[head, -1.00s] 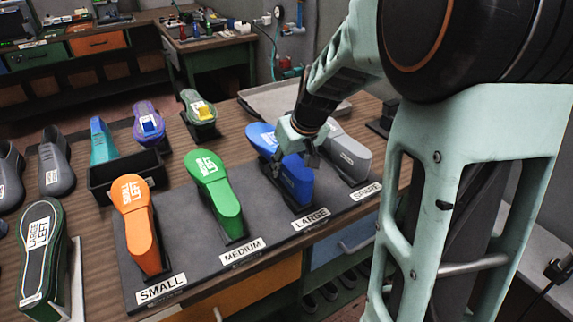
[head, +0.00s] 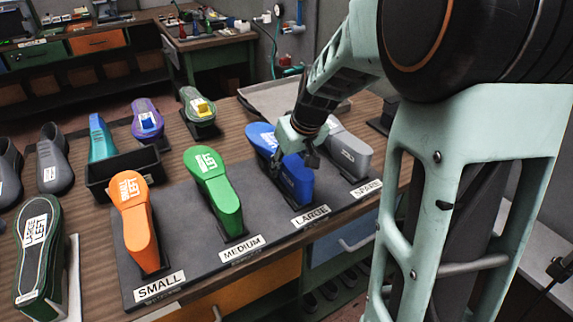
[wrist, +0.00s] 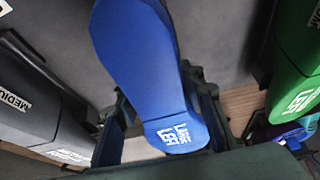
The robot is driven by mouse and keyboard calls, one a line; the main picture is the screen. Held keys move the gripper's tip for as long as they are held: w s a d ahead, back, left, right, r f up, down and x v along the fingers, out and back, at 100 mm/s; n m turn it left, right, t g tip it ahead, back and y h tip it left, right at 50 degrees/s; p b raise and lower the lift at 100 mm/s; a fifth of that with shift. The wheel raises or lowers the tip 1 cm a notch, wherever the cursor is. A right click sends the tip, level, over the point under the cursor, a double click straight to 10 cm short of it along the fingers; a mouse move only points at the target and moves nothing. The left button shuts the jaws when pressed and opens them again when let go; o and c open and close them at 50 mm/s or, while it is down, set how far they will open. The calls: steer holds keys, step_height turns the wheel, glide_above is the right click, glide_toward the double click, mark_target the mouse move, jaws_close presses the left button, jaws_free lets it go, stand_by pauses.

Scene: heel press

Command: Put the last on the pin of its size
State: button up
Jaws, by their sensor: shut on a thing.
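The blue last (head: 297,178), marked LEFT with a partly legible size word, is at the LARGE label (head: 310,215) on the dark board (head: 187,205). My gripper (head: 300,140) is over it, shut on it; the jaws hide its middle. In the wrist view the blue last (wrist: 145,65) lies between my gripper's fingers (wrist: 165,125). The pin under it is hidden, so I cannot tell if it is seated. An orange last (head: 138,220) stands at SMALL, a green last (head: 212,185) at MEDIUM, and a grey last (head: 350,153) at SPARE.
A dark green shoe form (head: 40,255) and grey lasts (head: 53,165) are at the left. Purple (head: 148,120) and olive (head: 198,112) shoe forms stand behind. A grey tray (head: 255,100) lies behind my gripper.

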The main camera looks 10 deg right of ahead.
steer(key=o, duration=1.5)
steer(key=shift+f, duration=0.1)
steer(key=v, duration=1.2)
